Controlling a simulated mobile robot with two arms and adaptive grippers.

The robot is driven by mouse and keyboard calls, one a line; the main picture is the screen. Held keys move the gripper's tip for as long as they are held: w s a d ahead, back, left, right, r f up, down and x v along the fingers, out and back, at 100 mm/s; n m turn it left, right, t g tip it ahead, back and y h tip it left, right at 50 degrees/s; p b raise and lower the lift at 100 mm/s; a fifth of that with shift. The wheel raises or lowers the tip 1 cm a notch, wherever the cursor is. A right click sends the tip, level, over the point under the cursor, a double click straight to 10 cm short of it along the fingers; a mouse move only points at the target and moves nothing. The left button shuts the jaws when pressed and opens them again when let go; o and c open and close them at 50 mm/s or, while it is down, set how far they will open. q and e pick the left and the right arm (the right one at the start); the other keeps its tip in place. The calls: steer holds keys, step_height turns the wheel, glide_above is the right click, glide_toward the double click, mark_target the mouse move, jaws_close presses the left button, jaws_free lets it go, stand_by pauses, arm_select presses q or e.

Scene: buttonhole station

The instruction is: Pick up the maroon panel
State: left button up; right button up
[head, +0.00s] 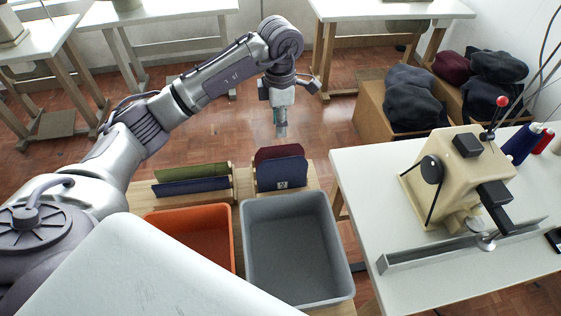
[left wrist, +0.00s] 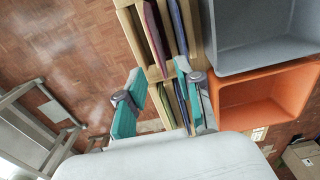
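The maroon panel (head: 280,153) stands upright in a wooden rack, behind a navy panel (head: 281,173) that hides its lower part. In the left wrist view the maroon panel (left wrist: 153,27) shows edge-on near the top, beside the navy one. My left gripper (head: 281,132) hangs pointing down, just above and beyond the maroon panel in the head view. My right gripper is not in view.
Green (head: 183,170) and blue (head: 193,186) panels stand in the rack's left part. A grey bin (head: 298,247) and an orange bin (head: 190,233) stand in front. A white table (head: 365,185) with a cream sewing machine (head: 447,175) is at right. Boxes of dark caps (head: 375,120) stand behind.

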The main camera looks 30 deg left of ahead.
mark_target(280, 145)
arm_select(q)
steer(key=f+p, duration=0.1)
steer(key=f, duration=0.2)
steer(key=f+p, duration=0.1)
steer(key=f, duration=0.3)
steer(key=f+p, duration=0.1)
steer(key=f, duration=0.3)
steer(key=shift+w+a, duration=0.15)
steer(key=shift+w, duration=0.1)
steer(key=shift+f, duration=0.1)
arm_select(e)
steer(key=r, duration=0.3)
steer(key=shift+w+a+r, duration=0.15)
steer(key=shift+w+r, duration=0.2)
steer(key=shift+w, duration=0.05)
arm_select(q)
jaws_close()
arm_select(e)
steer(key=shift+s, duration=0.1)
